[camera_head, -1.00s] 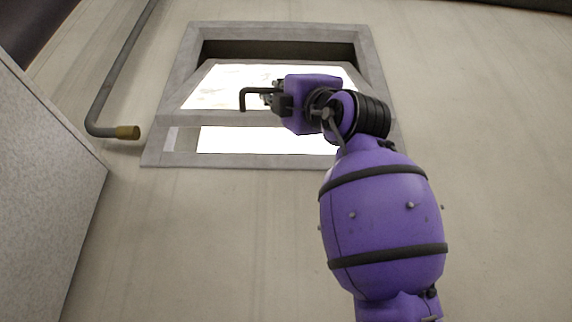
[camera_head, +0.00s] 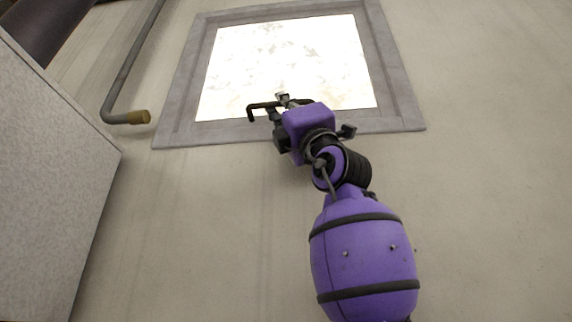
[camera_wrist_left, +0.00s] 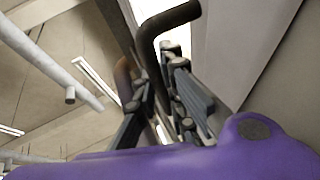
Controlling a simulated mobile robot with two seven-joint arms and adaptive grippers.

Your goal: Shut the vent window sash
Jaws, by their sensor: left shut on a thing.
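The vent window sash (camera_head: 285,60) shows its bright pane in the head view, lying about flush inside its grey window frame (camera_head: 178,100). I see no gap around it, though my arm covers part of the lower edge. A dark bent handle (camera_head: 252,108) is at the sash's lower edge. My left gripper (camera_head: 277,112) is shut on this handle. In the left wrist view, the handle (camera_wrist_left: 166,22) comes out between the fingers of the left gripper (camera_wrist_left: 157,85). My right gripper is in neither view.
A grey pipe with a brass-coloured end (camera_head: 138,117) runs down the wall left of the window. A speckled grey cabinet-like block (camera_head: 50,180) stands at the far left. The wall (camera_head: 490,180) right of the window is bare.

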